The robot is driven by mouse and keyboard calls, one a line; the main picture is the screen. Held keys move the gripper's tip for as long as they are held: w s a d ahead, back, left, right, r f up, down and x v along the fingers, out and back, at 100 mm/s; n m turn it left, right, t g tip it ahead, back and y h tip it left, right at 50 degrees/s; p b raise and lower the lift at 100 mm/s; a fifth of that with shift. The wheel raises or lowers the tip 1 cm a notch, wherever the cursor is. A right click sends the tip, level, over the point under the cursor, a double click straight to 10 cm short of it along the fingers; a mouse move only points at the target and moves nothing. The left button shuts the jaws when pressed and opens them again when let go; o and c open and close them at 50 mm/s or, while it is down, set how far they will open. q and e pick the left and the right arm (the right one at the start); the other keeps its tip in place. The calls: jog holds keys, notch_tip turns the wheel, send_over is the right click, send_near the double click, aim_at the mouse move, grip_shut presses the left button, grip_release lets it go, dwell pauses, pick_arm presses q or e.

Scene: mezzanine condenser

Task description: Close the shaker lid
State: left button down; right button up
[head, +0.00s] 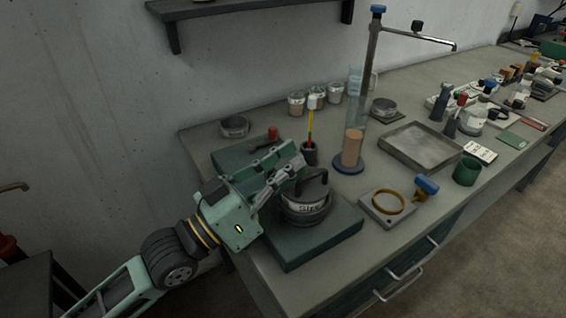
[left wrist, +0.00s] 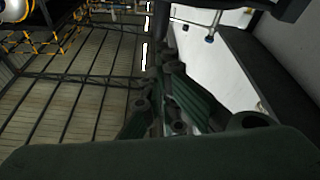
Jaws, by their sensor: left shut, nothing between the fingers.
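The shaker is a dark round pot (head: 305,211) with a pale label, on a dark green square base (head: 318,243) at the bench's near left corner. A dark round lid (head: 316,190) with an arched handle shows on top of the pot. My gripper hides part of its left side, so I cannot tell whether it sits fully down. My left gripper (head: 295,165) is shut and empty at the lid's upper left, close to the handle; contact is unclear. Its green ribbed fingers (left wrist: 178,105) show in the left wrist view, which does not show the shaker. My right gripper is not in view.
Behind stand a dark cup with a thermometer-like rod (head: 310,152), a tall clear cylinder (head: 352,145) and several small jars. A grey tray (head: 420,147), a yellow ring on a plate (head: 388,204) and a green cup (head: 467,171) lie right. A wall shelf (head: 230,8) hangs above.

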pick_arm(q)
jog(key=shift+s+d+f+m, duration=0.15)
jog(key=shift+f+m, duration=0.1)
jog(key=shift+m, duration=0.15)
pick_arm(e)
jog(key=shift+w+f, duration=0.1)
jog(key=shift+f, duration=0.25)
pick_arm(q)
jog(key=shift+r+p, duration=0.4)
jog(key=shift+r, duration=0.2)
jog(key=s+a, duration=0.5)
jog(key=a, duration=0.3)
jog(key=shift+f, duration=0.15)
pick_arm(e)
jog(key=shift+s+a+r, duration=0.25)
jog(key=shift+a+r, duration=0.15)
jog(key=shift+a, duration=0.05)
pick_arm(q)
jog(key=shift+s, duration=0.1)
